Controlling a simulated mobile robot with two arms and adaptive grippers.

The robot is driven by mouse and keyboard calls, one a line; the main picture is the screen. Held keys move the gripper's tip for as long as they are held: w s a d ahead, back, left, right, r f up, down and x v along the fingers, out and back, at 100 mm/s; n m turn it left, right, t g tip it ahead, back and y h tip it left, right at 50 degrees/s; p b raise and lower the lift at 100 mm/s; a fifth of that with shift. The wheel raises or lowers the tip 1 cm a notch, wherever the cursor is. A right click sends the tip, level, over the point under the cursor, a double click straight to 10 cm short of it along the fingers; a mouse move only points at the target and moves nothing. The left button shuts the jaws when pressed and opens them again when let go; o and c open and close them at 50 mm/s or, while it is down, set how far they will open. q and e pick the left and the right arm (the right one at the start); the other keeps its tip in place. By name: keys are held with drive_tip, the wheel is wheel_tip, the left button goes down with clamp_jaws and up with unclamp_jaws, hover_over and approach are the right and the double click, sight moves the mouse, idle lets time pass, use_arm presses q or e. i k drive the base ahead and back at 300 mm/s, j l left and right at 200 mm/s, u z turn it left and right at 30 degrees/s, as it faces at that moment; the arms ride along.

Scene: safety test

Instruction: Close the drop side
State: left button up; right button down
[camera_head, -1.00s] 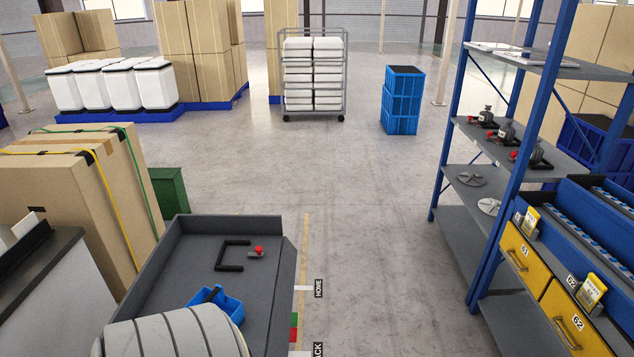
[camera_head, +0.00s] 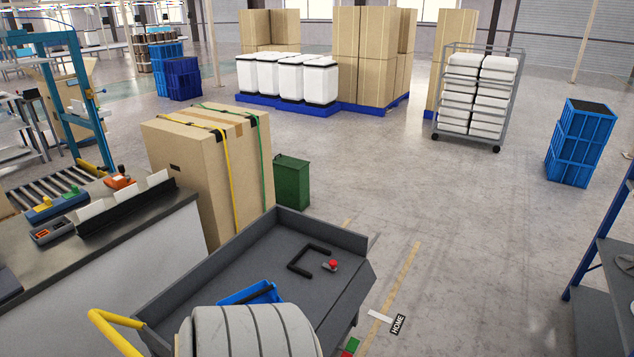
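A dark grey cart (camera_head: 240,262) stands at the bottom centre of the head view. Its far and left walls stand upright. No raised wall shows along its right side, where a grey panel edge (camera_head: 352,293) lies low; its exact angle is hard to tell. The near end of the cart is cut off. Neither of my grippers is in view.
A yellow handle (camera_head: 118,330) is at the cart's left. A strapped carton (camera_head: 200,170) and green bin (camera_head: 292,182) stand beyond it. A dark-topped counter (camera_head: 90,240) is at left, a shelf rack (camera_head: 605,245) at right.

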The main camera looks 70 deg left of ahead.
sight(332, 328)
drive_tip(key=i+u, duration=0.2)
drive_tip(key=u, duration=0.25)
drive_tip(key=i+u, duration=0.2)
drive_tip(key=u, duration=0.25)
drive_tip(key=i+l+u, duration=0.1)
drive_tip(key=u, duration=0.3)
drive_tip(key=i+l+u, duration=0.2)
drive_tip(key=u, duration=0.25)
drive_tip(key=i+l+u, duration=0.15)
drive_tip(key=u, duration=0.3)
drive_tip(key=i+l+u, duration=0.25)
drive_tip(key=u, duration=0.2)
drive_tip(key=i+l+u, duration=0.15)
drive_tip(key=l+u, duration=0.25)
drive_tip(key=i+l+u, duration=0.1)
drive_tip(key=l+u, duration=0.15)
drive_tip(key=u, duration=0.2)
drive_tip(key=l+u, duration=0.45)
drive_tip(key=i+j, duration=0.05)
drive_tip(key=j, duration=0.05)
